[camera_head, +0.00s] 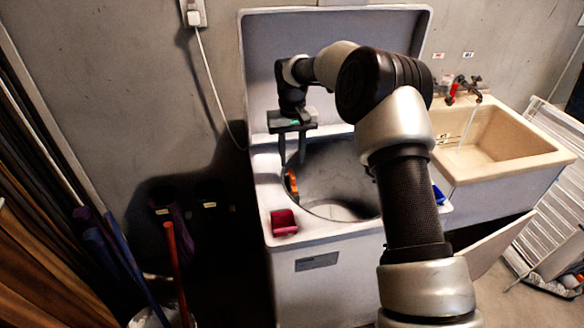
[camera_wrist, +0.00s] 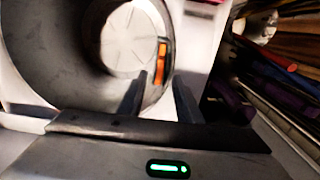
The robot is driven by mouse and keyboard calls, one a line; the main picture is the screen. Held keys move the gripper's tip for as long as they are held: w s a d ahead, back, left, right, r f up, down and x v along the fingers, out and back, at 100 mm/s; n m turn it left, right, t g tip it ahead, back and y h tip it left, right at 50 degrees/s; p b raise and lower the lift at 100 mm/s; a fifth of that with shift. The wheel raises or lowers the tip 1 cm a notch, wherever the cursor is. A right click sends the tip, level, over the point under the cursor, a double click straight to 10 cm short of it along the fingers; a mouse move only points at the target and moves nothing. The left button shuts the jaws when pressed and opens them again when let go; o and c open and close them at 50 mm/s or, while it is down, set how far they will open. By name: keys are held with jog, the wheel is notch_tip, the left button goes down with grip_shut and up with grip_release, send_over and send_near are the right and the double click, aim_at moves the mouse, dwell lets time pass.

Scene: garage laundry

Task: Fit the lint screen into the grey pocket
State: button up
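An orange piece (camera_head: 292,183), which looks like the lint screen, stands upright at the left inner side of the round opening in the machine. In the wrist view the orange piece (camera_wrist: 161,62) has a dark part at its upper end and lies just beyond the fingertips. The grey pocket cannot be told apart from the grey drum wall around it. My gripper (camera_head: 291,163) points down over the left of the opening, above the orange piece. Its two fingers stand apart in the wrist view (camera_wrist: 161,82), with nothing seen held between them.
The machine's lid (camera_head: 285,60) stands open behind my arm. A dark red box (camera_head: 284,222) sits on the machine's front left top. A blue object (camera_head: 438,195) is partly hidden by my arm. A beige sink (camera_head: 500,140) stands at right. Poles (camera_head: 178,260) lean at left.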

notch_tip(320, 180, up, 12)
jog(key=shift+f+p, duration=0.25)
jog(key=shift+p, duration=0.15)
jog(key=s+d+r+t+p, duration=0.1)
jog(key=s+d+r+p, duration=0.15)
jog(key=s+r, duration=0.6)
jog(key=s+d+r+t+p, duration=0.15)
jog(key=s+d+r, duration=0.25)
jog(key=s+r, duration=0.4)
jog(key=s+d+m+t+p, duration=0.1)
jog(key=s+d, duration=0.2)
jog(key=s, duration=0.7)
jog(key=s+d+m+t+p, duration=0.1)
jog(key=s+d+t, duration=0.1)
jog(key=s, duration=0.9)
jog(key=shift+d, duration=0.8)
